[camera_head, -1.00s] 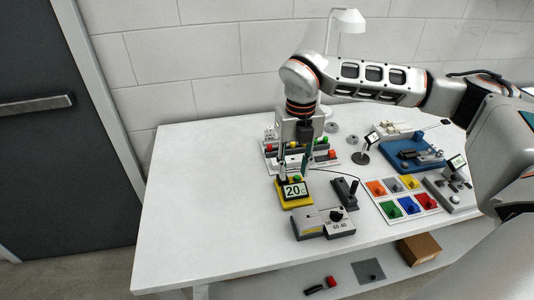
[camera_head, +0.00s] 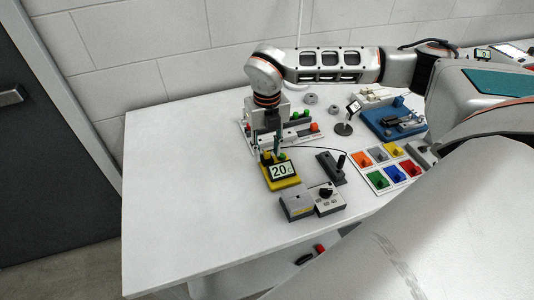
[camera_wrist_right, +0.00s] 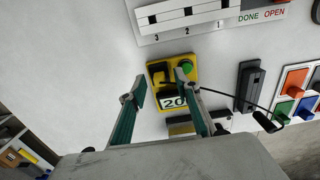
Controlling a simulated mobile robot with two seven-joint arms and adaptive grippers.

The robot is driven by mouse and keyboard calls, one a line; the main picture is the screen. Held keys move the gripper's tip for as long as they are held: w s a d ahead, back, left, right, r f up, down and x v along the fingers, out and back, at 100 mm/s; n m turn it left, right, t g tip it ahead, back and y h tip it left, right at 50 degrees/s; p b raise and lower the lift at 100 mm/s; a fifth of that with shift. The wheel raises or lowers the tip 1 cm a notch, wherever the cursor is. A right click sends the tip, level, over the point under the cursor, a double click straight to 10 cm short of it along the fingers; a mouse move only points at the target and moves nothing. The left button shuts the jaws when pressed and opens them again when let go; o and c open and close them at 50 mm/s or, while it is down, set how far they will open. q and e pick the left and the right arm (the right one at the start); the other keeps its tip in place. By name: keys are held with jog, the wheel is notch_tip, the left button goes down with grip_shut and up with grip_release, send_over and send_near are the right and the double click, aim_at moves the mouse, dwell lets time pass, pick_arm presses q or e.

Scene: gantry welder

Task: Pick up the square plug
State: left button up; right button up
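I cannot tell for certain which piece is the square plug. A yellow unit (camera_head: 283,184) with a "20" display stands under my right gripper (camera_head: 266,148), with a small dark part and a green knob at its back. In the right wrist view the yellow unit (camera_wrist_right: 193,52) lies beyond the fingers, with the dark part (camera_wrist_right: 157,70) and the green knob (camera_wrist_right: 186,65) showing. My right gripper (camera_wrist_right: 160,78) is open there, fingers apart, with nothing clearly held between them. A tray of coloured blocks (camera_head: 374,183) lies to the right. My left gripper is out of view.
A grey box with a black knob (camera_head: 313,201) stands in front of the yellow unit. A dark block with an upright handle (camera_head: 331,168) and a cable lie to its right. A white rack (camera_head: 312,138) is behind, a blue fixture (camera_head: 388,123) farther right. The table's left side is clear.

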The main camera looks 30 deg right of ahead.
jog(key=shift+f, duration=0.3)
jog(key=c, duration=0.9)
jog(key=shift+o, duration=0.2)
jog(key=shift+r, duration=0.15)
